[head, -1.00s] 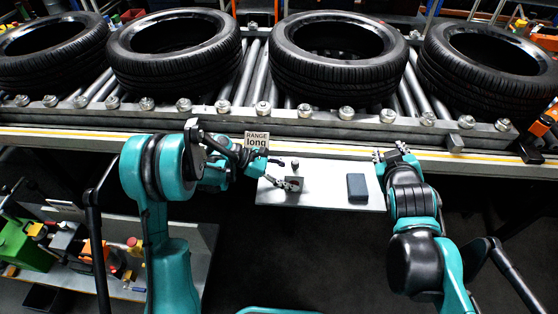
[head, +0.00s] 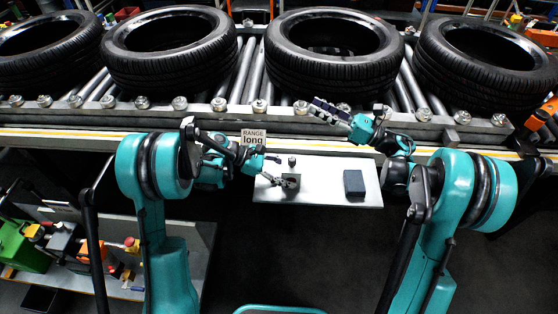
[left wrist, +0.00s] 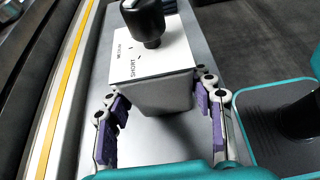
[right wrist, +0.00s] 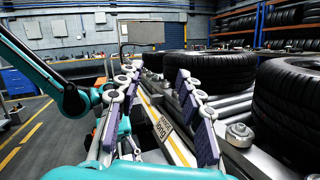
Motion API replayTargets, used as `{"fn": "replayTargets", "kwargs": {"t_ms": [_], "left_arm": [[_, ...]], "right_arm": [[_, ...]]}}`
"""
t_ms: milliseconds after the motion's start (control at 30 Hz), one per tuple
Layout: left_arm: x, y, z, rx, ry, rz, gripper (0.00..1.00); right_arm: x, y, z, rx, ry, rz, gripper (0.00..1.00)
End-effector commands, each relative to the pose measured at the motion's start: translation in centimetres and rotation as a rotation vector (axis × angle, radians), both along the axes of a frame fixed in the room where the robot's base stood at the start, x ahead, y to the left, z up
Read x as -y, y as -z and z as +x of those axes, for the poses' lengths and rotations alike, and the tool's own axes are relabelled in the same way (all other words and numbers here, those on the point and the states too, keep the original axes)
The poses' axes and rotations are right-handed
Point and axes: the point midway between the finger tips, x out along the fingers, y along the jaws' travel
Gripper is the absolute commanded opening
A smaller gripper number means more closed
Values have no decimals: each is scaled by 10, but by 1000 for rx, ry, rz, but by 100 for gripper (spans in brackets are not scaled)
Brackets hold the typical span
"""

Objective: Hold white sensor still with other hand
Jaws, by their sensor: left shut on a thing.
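The sensor is a grey box with a white top face and a black knob. In the head view the box (head: 291,182) is on the white plate (head: 325,195); in the left wrist view its white face (left wrist: 150,62) reads MEDIUM and SHORT. My left gripper (head: 272,168) comes in from the left and is shut on the box, with purple-padded fingers on either side of it (left wrist: 162,118). My right gripper (head: 328,112) is open and empty above the conveyor's front edge, its fingers spread in the right wrist view (right wrist: 163,105). It is apart from the sensor.
A dark block (head: 354,183) lies on the plate's right side. Several tyres (head: 332,52) rest on the roller conveyor behind. A bench with tools (head: 110,275) is at lower left.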

Motion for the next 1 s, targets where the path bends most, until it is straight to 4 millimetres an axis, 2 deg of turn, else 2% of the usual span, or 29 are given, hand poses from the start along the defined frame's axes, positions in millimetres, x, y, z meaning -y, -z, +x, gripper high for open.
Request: {"fn": "replayTargets", "kwargs": {"t_ms": [33,100,200,333,467,567,1000], "left_arm": [[0,0,0,0,-1,1,28],[0,1,0,0,-1,1,28],[0,1,0,0,-1,1,28],[0,1,0,0,-1,2,28],[0,1,0,0,-1,2,28],[0,1,0,0,-1,2,28],[0,1,0,0,0,2,28]], "right_arm": [[0,27,-8,46,-58,-59,37],[-1,62,-23,108,-146,-134,37],[2,102,-43,174,-249,-210,37],[7,134,-61,222,-337,-262,37],[5,146,-68,239,-374,-280,37],[-7,147,-70,242,-380,-281,37],[-91,146,-76,239,-377,-279,37]]}}
